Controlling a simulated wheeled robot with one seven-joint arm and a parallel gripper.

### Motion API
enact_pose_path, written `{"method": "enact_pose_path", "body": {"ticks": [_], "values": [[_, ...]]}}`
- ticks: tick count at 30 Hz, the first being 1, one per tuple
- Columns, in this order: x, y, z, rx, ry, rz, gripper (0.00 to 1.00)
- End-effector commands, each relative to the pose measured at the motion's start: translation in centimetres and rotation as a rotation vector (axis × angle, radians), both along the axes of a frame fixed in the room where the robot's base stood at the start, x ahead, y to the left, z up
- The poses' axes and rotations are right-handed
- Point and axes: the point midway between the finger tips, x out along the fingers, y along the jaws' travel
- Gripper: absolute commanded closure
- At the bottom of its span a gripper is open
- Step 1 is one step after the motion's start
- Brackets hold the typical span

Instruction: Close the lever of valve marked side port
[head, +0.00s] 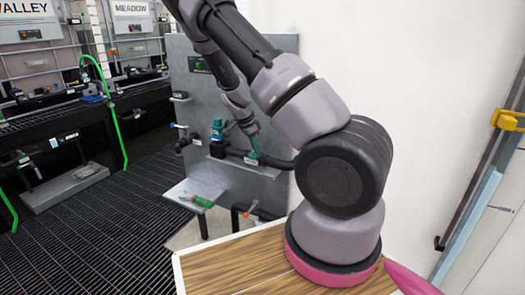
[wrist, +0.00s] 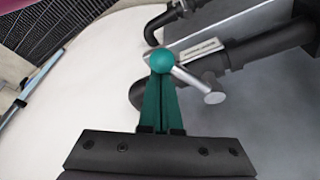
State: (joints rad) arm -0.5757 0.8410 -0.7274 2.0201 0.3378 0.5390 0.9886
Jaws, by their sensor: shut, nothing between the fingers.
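My gripper (wrist: 162,72) is shut, its two teal fingers together with nothing between them. In the wrist view a teal ball sits at the fingertips; I cannot tell whether it belongs to the fingers or to a lever. A silver lever (wrist: 190,79) slants down right from beside the ball to a round end, against a dark pipe (wrist: 262,50). A pale label plate (wrist: 202,49) is on the pipe, too small to read. In the head view my gripper (head: 256,147) is at the lower pipe (head: 276,162) of the grey panel. Whether it touches the lever is unclear.
The grey panel (head: 261,92) carries other valves, including a teal-topped fitting (head: 217,130) left of my gripper. A green-handled tool (head: 202,201) lies on the shelf below, with an orange-tipped part (head: 251,208) nearby. A white wall is at right.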

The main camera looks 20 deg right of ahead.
Motion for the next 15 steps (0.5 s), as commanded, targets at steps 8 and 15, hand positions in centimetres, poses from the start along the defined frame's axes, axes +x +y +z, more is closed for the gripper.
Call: {"method": "enact_pose_path", "body": {"ticks": [8,15], "values": [[0.8,1.8,0.0,-0.001,0.001,-0.217,1.0],[1.4,2.6,0.0,0.001,0.001,-0.275,1.0]]}}
